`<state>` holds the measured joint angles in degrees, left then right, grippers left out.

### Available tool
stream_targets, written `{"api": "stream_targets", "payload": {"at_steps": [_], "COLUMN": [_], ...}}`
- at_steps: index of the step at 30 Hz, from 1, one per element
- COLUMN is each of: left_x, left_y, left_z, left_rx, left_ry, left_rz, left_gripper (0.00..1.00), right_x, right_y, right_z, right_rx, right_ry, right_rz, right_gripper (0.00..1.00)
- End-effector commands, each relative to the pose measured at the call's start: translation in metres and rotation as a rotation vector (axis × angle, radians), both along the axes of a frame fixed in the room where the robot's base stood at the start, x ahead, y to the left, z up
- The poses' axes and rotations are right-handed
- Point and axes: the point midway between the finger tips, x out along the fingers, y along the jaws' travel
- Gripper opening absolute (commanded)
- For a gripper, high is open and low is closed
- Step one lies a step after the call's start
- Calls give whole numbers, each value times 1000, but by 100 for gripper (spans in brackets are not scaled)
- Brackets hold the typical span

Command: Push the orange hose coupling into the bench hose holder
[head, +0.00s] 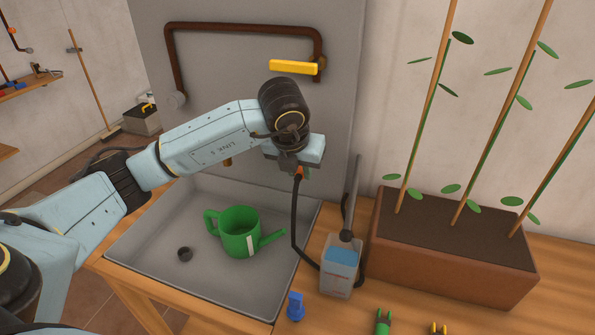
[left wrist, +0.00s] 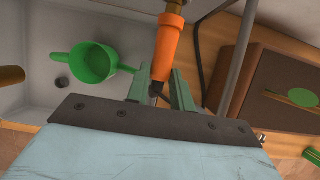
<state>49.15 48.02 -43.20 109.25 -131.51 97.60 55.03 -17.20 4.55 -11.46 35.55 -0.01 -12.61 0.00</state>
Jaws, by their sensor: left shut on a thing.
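The orange hose coupling (head: 299,173) is in my left gripper (head: 302,166), above the right edge of the sink. A black hose (head: 294,220) hangs from it. In the left wrist view the orange coupling (left wrist: 167,48) lies between the two green fingers (left wrist: 161,88), with a brass piece (left wrist: 174,6) at its far end. I cannot tell whether that brass piece is joined to the coupling. I cannot identify the bench hose holder with certainty. My right gripper does not show.
A green watering can (head: 240,231) stands in the grey sink (head: 150,245). Right of the sink are a clear container (head: 340,268) with blue contents, a grey rod (head: 352,195) and a brown planter (head: 450,260). A blue fitting (head: 295,307) stands on the bench near the front.

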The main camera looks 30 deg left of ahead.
Motion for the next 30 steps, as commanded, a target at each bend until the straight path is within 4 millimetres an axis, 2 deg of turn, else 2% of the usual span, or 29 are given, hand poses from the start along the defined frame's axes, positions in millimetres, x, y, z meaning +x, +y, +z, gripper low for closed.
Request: {"api": "stream_targets", "payload": {"at_steps": [17,18,23,24,30], "left_x": [17,18,17,17,17], "left_y": [4,4,4,4,4], "left_z": [0,0,0,0,-1], "left_rx": [0,0,0,0,1], "left_ry": [0,0,0,0,1], "left_rz": [1,1,1,1,0], "left_gripper": [0,24,45,48,48], "right_x": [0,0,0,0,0], "right_y": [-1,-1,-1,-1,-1], "right_z": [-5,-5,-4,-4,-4], "right_rx": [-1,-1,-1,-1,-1], "right_ry": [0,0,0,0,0], "right_rz": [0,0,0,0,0], "right_gripper": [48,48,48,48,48]}}
